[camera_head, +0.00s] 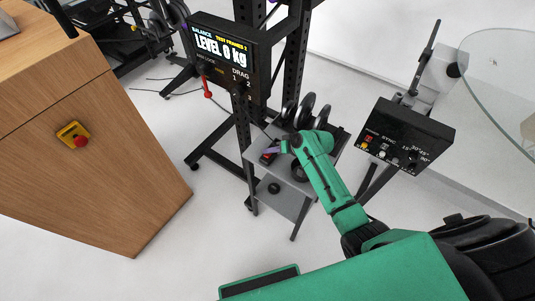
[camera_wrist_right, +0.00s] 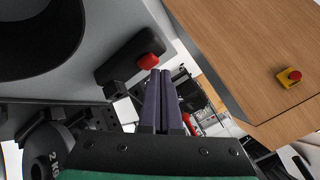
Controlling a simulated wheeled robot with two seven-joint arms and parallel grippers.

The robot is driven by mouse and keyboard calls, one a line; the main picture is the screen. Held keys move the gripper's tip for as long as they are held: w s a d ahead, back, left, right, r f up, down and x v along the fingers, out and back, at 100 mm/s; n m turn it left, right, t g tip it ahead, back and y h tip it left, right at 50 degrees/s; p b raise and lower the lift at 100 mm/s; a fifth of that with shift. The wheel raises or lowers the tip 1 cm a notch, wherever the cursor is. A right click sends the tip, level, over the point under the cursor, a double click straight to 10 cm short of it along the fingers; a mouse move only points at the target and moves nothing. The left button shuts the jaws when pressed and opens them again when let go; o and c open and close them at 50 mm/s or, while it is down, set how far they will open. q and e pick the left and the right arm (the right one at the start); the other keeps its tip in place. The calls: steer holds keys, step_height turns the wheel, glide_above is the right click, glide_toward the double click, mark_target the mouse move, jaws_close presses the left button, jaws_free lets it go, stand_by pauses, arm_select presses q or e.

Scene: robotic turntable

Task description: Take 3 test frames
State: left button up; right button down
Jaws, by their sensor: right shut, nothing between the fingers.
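A black remote with a red button (camera_head: 268,157) lies on the grey shelf cart (camera_head: 292,204). The remote also shows in the right wrist view (camera_wrist_right: 128,57), with its red button (camera_wrist_right: 149,61) just past my fingertips. My right gripper (camera_head: 275,150) is shut and empty, its purple fingers (camera_wrist_right: 159,75) together beside the button. I cannot tell whether they touch it. The black screen (camera_head: 222,50) reads "LEVEL 0 kg" and "TEST FRAMES 2". A black control box (camera_head: 405,135) at the right carries "SYNC", angle marks and small buttons. My left gripper is out of view.
Black weight plates (camera_head: 305,110) stand on the cart behind my right arm. A red lever (camera_head: 207,88) hangs under the screen. A wooden counter (camera_head: 120,160) with a red stop button on yellow (camera_head: 75,135) fills the left. A glass table (camera_head: 505,70) is at the upper right.

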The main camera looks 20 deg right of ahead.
mark_target(270, 156)
steer(key=shift+f+b, duration=0.3)
steer(key=shift+f, duration=0.15)
stand_by(0.4)
steer(key=shift+r+p, duration=0.85)
steer(key=shift+p, duration=0.1)
steer(key=shift+r, duration=0.1)
step_height(270, 156, up, 5)
steer(key=p, duration=0.5)
stand_by(0.4)
